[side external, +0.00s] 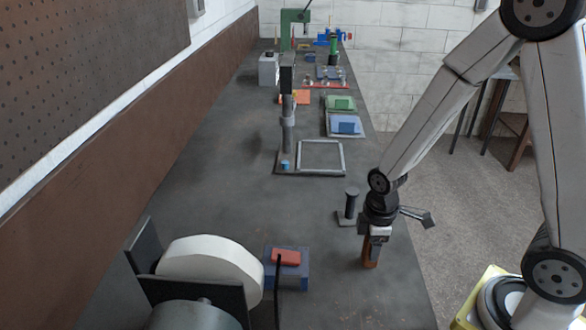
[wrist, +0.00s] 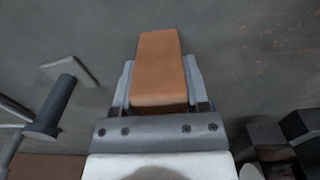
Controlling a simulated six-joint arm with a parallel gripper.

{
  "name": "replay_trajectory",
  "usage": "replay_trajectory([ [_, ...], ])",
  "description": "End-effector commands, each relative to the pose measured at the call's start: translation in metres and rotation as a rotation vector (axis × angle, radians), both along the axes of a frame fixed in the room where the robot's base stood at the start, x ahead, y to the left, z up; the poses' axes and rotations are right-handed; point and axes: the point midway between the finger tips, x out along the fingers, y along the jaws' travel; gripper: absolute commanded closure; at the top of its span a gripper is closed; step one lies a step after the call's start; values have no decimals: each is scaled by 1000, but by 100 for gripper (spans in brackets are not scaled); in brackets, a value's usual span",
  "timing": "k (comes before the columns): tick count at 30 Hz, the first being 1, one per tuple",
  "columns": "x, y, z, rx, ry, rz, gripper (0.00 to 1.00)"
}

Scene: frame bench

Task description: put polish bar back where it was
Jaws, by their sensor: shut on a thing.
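My gripper (side external: 374,241) is shut on a brown-orange bar, which I take as the polish bar (side external: 370,257), near the right edge of the bench. The bar hangs lengthwise down from the jaws. Whether its lower end touches the bench cannot be told. In the wrist view, the polish bar (wrist: 158,60) sits between the two fingers of my gripper (wrist: 159,88) and sticks out past their tips. The place it came from is not marked in these frames.
A dark post on a plate (side external: 350,207) stands just behind my gripper. A white buffing wheel (side external: 212,264) and a blue box (side external: 293,282) with a red block (side external: 286,257) on it are at front left. An empty grey frame (side external: 342,157) lies farther back.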

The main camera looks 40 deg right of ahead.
Motion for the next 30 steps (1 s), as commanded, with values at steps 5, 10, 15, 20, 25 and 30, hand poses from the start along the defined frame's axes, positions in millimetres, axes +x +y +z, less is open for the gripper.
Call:
replay_trajectory([
  [5,0,0,-3,0,1,0,100],
  [10,0,0,-3,0,0,0,6],
  [15,0,0,-3,0,0,0,6],
  [20,0,0,-2,0,0,0,6],
  [25,0,0,3,0,-1,0,6],
  [30,1,0,14,0,-3,0,6],
])
